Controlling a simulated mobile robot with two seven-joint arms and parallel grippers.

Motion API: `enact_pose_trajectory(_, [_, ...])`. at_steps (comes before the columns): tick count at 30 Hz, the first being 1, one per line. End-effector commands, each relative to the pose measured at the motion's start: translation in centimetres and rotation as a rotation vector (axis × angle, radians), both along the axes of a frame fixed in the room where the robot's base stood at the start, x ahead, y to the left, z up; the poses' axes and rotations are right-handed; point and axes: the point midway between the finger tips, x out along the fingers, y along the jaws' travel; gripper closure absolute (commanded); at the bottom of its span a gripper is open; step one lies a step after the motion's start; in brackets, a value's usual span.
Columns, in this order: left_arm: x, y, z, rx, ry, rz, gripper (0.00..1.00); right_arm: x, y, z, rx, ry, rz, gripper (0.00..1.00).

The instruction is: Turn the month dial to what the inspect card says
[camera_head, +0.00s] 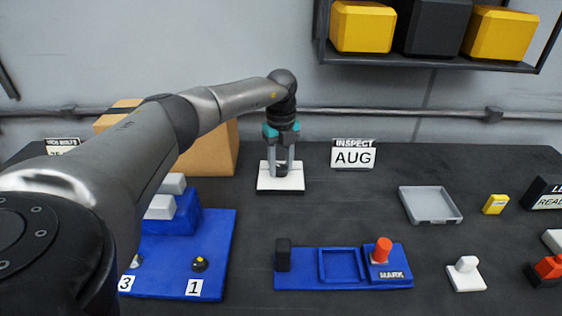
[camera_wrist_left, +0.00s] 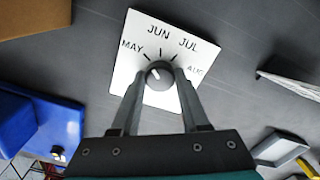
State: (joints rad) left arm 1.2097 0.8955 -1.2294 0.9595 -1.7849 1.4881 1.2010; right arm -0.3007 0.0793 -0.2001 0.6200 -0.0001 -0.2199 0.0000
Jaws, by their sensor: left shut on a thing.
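The month dial is a dark round knob (camera_wrist_left: 159,74) on a white plate (camera_wrist_left: 150,98) marked MAY, JUN, JUL and AUG. A small white mark on the knob points to the upper left, toward the MAY side; the exact setting is hard to tell. In the head view the white plate (camera_head: 268,184) lies on the table. My left gripper (camera_head: 282,170) reaches down over it, and its fingers (camera_wrist_left: 156,84) are shut on the knob from both sides. The inspect card (camera_head: 353,155) stands to the right of the plate and reads AUG. My right gripper is not in view.
A grey tray (camera_head: 455,219) and a yellow block (camera_head: 495,204) lie to the right. A blue fixture (camera_head: 300,268) labelled MARK with a red knob (camera_head: 383,250) is in front. A cardboard box (camera_head: 215,150) stands behind left. The table around the inspect card is clear.

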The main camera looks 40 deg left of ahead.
Motion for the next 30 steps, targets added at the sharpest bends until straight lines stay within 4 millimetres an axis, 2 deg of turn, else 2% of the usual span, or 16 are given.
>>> enact_pose_trajectory(12, [0.0,0.0,0.2,-0.001,0.0,-0.385,1.0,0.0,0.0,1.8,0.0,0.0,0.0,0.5])
enact_pose_trajectory(30, [0.1,0.0,0.1,0.0,-0.002,-0.955,1.0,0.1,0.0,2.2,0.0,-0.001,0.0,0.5])
